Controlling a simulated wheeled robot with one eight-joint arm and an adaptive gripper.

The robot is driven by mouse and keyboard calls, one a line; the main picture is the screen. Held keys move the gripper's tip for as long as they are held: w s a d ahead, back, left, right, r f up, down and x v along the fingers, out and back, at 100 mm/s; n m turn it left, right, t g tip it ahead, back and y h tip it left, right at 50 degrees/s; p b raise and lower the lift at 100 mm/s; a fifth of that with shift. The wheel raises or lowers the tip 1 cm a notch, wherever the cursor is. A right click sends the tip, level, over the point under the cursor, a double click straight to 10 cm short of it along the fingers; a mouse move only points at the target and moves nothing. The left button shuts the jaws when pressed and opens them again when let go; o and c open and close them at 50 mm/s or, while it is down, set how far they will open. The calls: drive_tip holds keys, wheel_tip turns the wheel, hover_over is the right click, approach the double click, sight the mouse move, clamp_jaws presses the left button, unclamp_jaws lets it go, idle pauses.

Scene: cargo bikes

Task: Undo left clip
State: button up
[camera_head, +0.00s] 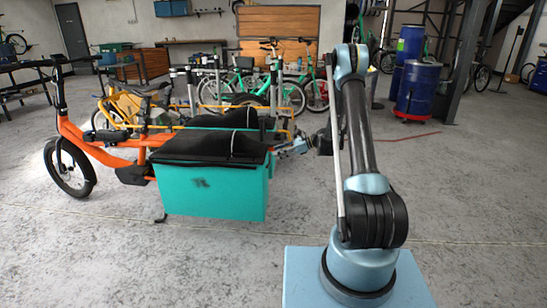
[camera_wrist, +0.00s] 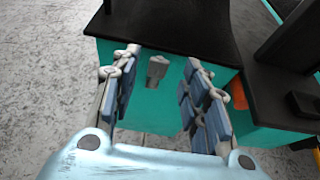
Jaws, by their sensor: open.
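A teal cargo box (camera_head: 212,192) with a black cover (camera_head: 205,147) sits on an orange cargo bike (camera_head: 85,143). In the wrist view, a small grey clip (camera_wrist: 157,71) is on the upper part of the teal box wall (camera_wrist: 160,103), just below the edge of the black cover (camera_wrist: 168,22). My gripper (camera_wrist: 162,60) is open, with one finger to each side of the clip in the picture. I see no contact with it. In the head view, my gripper (camera_head: 284,149) is at the right end of the box. The clip cannot be made out there.
A second teal box part (camera_wrist: 268,130) with a black top stands to the right in the wrist view. Several bikes (camera_head: 262,92) stand behind the cargo bike. Blue drums (camera_head: 416,90) stand at the back right. The concrete floor in front is clear.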

drive_tip(key=shift+x, duration=1.95)
clamp_jaws()
